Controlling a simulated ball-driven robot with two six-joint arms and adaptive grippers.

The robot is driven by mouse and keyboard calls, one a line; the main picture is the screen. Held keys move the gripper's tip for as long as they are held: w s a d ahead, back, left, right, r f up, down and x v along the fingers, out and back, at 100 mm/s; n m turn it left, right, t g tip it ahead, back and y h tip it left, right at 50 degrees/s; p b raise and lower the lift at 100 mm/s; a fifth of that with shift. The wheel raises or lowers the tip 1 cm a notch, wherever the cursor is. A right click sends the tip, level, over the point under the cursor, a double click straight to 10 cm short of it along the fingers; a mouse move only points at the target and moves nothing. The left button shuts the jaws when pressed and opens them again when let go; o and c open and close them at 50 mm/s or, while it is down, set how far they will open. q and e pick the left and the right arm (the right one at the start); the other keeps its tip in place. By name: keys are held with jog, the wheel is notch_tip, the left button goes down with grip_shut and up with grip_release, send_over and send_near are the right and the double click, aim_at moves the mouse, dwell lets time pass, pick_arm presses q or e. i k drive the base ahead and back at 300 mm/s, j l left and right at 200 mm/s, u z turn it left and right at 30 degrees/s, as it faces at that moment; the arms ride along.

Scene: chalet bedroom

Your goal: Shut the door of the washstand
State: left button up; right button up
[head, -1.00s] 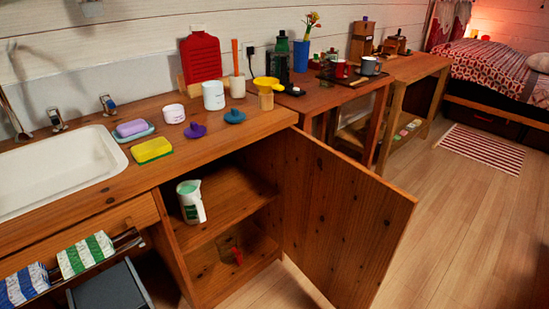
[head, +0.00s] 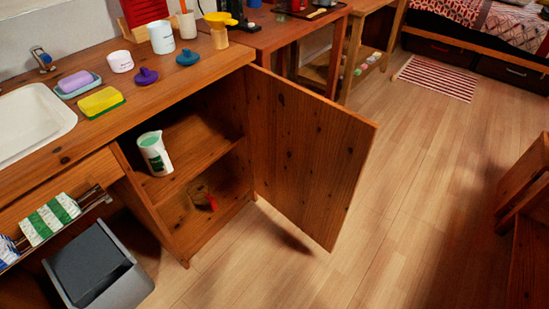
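The washstand (head: 95,138) stands at the left, with a wooden top and an open cupboard. Its door (head: 305,150) is hinged at the cupboard's right side and stands wide open, swung out over the floor. Inside, a white and green jug (head: 155,153) stands on the upper shelf. A clear item with a red part (head: 203,198) is on the cupboard's bottom. Neither of my grippers is in view.
A grey bin (head: 98,268) stands under the towel rail left of the cupboard. Wooden furniture (head: 524,190) stands at the right edge. The floor (head: 400,190) between it and the door is clear. A striped rug (head: 438,78) lies farther back.

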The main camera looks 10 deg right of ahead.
aim_at(310, 153)
jog(key=l+u, duration=0.2)
jog(key=u, duration=0.2)
jog(key=i+l+u, duration=0.1)
jog(key=l+u, duration=0.35)
jog(key=u, duration=0.3)
jog(key=l+u, duration=0.15)
jog(key=l, duration=0.35)
jog(key=k+l+u, duration=0.15)
jog(key=l, duration=0.35)
jog(key=l+u, duration=0.1)
jog(key=l, duration=0.4)
jog(key=k+l+u, duration=0.15)
jog(key=l, duration=0.3)
jog(key=k+l+u, duration=0.15)
jog(key=l, duration=0.35)
jog(key=k+l, duration=0.1)
jog(key=l, duration=0.55)
jog(key=k+l, duration=0.15)
jog(key=l, duration=0.2)
jog(key=j+u, duration=0.1)
jog(key=j, duration=0.15)
